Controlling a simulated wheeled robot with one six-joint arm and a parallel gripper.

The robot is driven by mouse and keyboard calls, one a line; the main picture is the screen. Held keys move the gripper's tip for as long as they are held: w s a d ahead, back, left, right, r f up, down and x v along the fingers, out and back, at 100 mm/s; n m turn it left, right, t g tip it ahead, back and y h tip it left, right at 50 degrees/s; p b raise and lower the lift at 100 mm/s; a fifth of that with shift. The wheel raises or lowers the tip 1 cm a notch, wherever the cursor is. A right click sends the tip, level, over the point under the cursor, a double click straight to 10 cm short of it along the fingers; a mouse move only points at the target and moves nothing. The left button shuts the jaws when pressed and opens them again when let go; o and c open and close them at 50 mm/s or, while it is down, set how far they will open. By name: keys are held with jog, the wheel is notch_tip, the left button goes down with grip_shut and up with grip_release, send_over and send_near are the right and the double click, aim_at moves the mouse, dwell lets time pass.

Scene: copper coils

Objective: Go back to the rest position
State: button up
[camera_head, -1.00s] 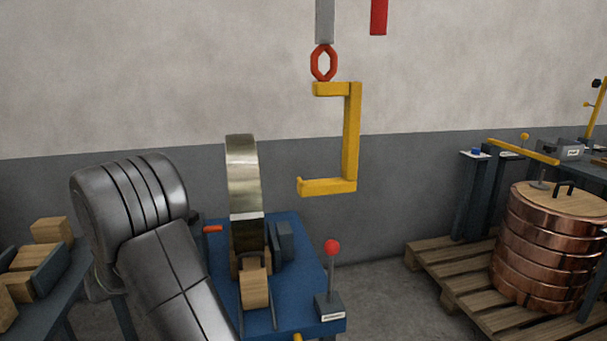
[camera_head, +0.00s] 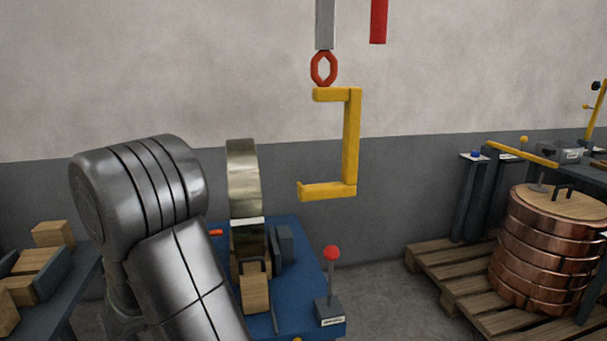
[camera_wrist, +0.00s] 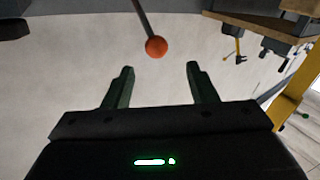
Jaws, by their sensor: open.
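My gripper (camera_wrist: 160,72) shows in the wrist view with its two dark fingers spread apart and nothing between them. An orange-red ball on a thin rod (camera_wrist: 156,46) appears beyond the fingertips, apart from them. In the head view my grey arm fills the lower left, and my gripper is out of sight there. A blue stand (camera_head: 300,262) beside the arm carries an upright pale metal ring (camera_head: 242,185) and a wooden block (camera_head: 255,290). A lever with a red knob (camera_head: 331,253) rises from the stand's right front corner.
A yellow C-shaped hook (camera_head: 352,140) hangs from a red link (camera_head: 324,69) above the stand. A stack of copper coils (camera_head: 545,255) stands on a wooden pallet (camera_head: 428,256) at the right. A dark table (camera_head: 70,290) with wooden blocks (camera_head: 52,234) is at the left.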

jog(key=b+x, duration=0.1)
jog(key=x, duration=0.9)
jog(key=shift+w+b, duration=0.15)
jog(key=shift+b, duration=0.25)
jog(key=shift+w+d, duration=0.2)
jog(key=shift+d, duration=0.1)
jog(key=shift+w+d, duration=0.1)
jog(key=shift+d, duration=0.5)
